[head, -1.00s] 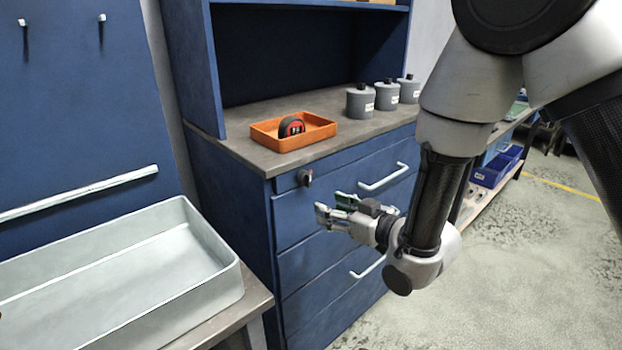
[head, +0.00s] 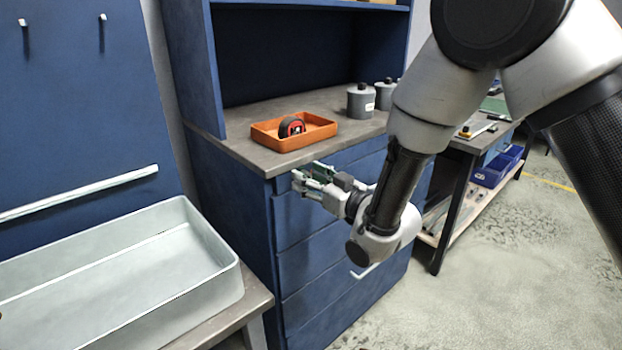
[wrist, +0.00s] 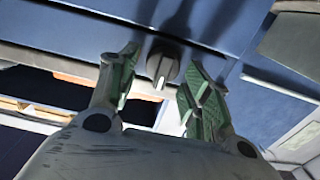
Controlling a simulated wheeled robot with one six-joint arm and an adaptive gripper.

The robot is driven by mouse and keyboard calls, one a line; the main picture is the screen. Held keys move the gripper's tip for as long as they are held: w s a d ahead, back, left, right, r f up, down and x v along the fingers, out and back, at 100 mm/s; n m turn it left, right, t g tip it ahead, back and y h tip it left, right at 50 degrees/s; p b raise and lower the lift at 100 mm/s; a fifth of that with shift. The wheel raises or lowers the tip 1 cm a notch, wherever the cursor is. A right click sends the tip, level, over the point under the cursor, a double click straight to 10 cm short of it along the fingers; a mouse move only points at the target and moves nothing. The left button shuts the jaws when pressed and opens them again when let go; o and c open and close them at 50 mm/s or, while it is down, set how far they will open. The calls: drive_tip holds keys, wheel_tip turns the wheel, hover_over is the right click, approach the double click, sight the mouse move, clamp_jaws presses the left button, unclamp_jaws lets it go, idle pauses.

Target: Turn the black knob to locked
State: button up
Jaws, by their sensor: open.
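The black knob (wrist: 163,64) shows in the wrist view on the blue cabinet front, dark with a pale grip. It stands between the two green-padded fingers of my gripper (wrist: 160,78), with a visible gap on each side. In the head view my gripper (head: 307,174) is open at the upper left of the cabinet's top drawer, just under the worktop edge. There the fingers hide the knob. I cannot read any locked mark or tell the knob's setting.
An orange tray (head: 327,134) with a red and black tape measure (head: 291,127) sits on the worktop (head: 232,146) above. Grey lidded canisters (head: 360,101) stand behind it. A pale metal tray (head: 222,290) is on a lower bench at left. Floor at right is clear.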

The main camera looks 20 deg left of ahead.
drive_tip(key=c, duration=0.9)
drive_tip(key=shift+m, duration=0.3)
drive_tip(key=shift+w+d+f+m, duration=0.1)
drive_tip(key=shift+w+f+m, duration=0.1)
drive_tip(key=shift+m, duration=2.65)
drive_tip(key=shift+w+d+f+m, duration=0.1)
drive_tip(key=shift+f+m, duration=0.05)
drive_tip(key=shift+m, duration=2.75)
drive_tip(key=shift+w+d+f+m, duration=0.1)
drive_tip(key=shift+f+m, duration=0.1)
drive_tip(key=shift+m, duration=2.65)
drive_tip(key=o, duration=0.9)
